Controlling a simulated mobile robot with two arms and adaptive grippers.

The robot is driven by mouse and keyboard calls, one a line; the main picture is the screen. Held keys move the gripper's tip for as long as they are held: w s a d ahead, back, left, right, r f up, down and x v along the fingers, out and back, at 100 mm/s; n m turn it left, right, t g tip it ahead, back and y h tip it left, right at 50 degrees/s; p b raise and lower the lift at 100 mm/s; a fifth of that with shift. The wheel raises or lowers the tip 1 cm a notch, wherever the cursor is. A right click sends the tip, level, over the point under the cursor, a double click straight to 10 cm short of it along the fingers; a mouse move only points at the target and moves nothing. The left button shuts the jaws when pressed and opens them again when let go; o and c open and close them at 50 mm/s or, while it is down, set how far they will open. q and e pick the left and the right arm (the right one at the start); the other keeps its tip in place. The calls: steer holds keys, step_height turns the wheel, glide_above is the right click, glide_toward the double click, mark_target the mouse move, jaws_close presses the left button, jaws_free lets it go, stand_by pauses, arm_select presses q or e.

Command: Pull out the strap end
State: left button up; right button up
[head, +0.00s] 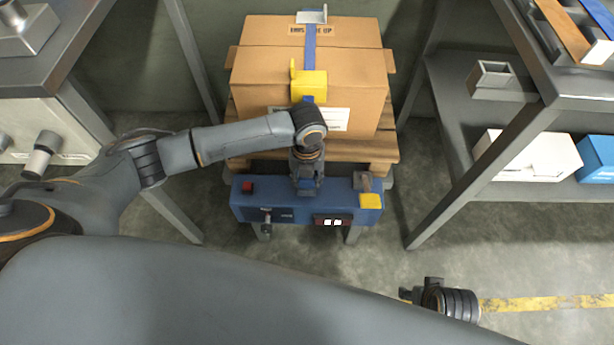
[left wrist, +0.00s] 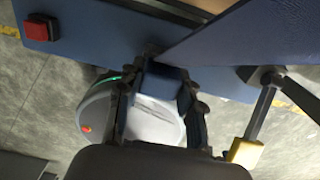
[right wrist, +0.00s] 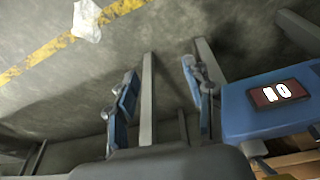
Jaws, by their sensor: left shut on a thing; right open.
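The blue strap (head: 309,48) runs over the top of the cardboard box and down through a yellow clip (head: 308,86) on its front edge. Lower down it is hidden behind my left arm. In the left wrist view a wide woven blue strap (left wrist: 245,38) slants down toward my left gripper (left wrist: 162,92), which is shut on its blue end (left wrist: 166,84). In the head view my left gripper (head: 305,187) is over the blue machine (head: 285,206). My right gripper (right wrist: 163,97) is open and empty, low in front of the machine at the right.
The cardboard box (head: 260,75) stands on a wooden pallet (head: 375,149). The machine carries a red button (head: 248,185), a display (head: 332,220) and a yellow-ended lever (head: 370,200). Metal shelving (head: 440,100) stands right, a bench (head: 85,35) left. Floor (head: 440,260) at lower right is mostly clear.

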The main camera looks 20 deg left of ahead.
arm_select(q)
steer(key=shift+w+r, duration=0.1)
steer(key=shift+r, duration=0.15)
arm_select(e)
steer(key=shift+w+f, duration=0.25)
steer(key=shift+s+f, duration=0.15)
steer(key=shift+f, duration=0.2)
steer(key=shift+f, duration=0.1)
arm_select(q)
steer(key=shift+r+p, duration=0.1)
steer(key=shift+p, duration=0.2)
arm_select(e)
steer(key=shift+s+f, duration=0.2)
steer(key=shift+f, duration=0.15)
steer(key=shift+f, duration=0.1)
arm_select(q)
steer(key=shift+r, duration=0.1)
arm_select(e)
steer(key=shift+s+f, duration=0.1)
steer(key=shift+f, duration=0.15)
steer(key=shift+f, duration=0.15)
